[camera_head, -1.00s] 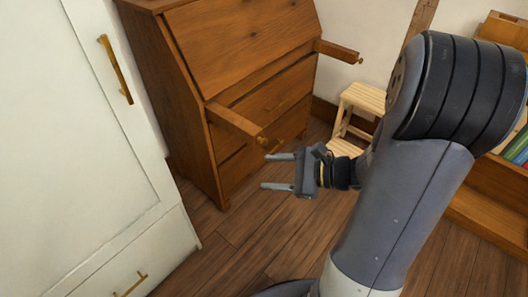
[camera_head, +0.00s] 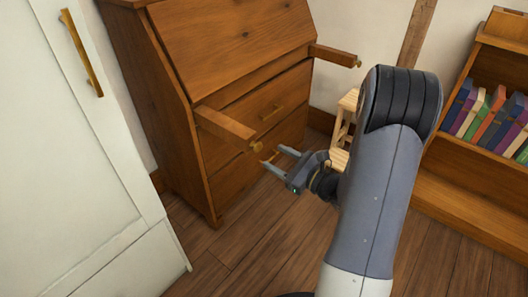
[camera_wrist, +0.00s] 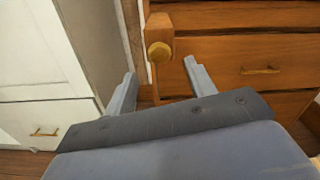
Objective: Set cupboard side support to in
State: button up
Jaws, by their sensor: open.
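The wooden bureau (camera_head: 240,85) has two supports pulled out from its front. The support on the side of the white cupboard (camera_head: 224,124) sticks out and ends in a small brass knob (camera_head: 257,147). My gripper (camera_head: 274,157) is open and empty, just in front of and slightly below this knob. In the wrist view the support's end (camera_wrist: 158,22) and its knob (camera_wrist: 160,52) appear between and beyond the two fingers, with no contact visible. The other support (camera_head: 335,55) is also out, at the right side of the bureau.
A white cupboard (camera_head: 90,165) with a brass handle (camera_head: 82,52) stands close on the left. A small wooden stool (camera_head: 345,118) is behind my arm. A bookcase (camera_head: 470,190) with books stands at right. Wooden floor (camera_head: 245,255) is clear in front of the bureau.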

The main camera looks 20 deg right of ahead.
aim_at(260, 149)
jog(key=shift+x, duration=2.8)
grip_shut()
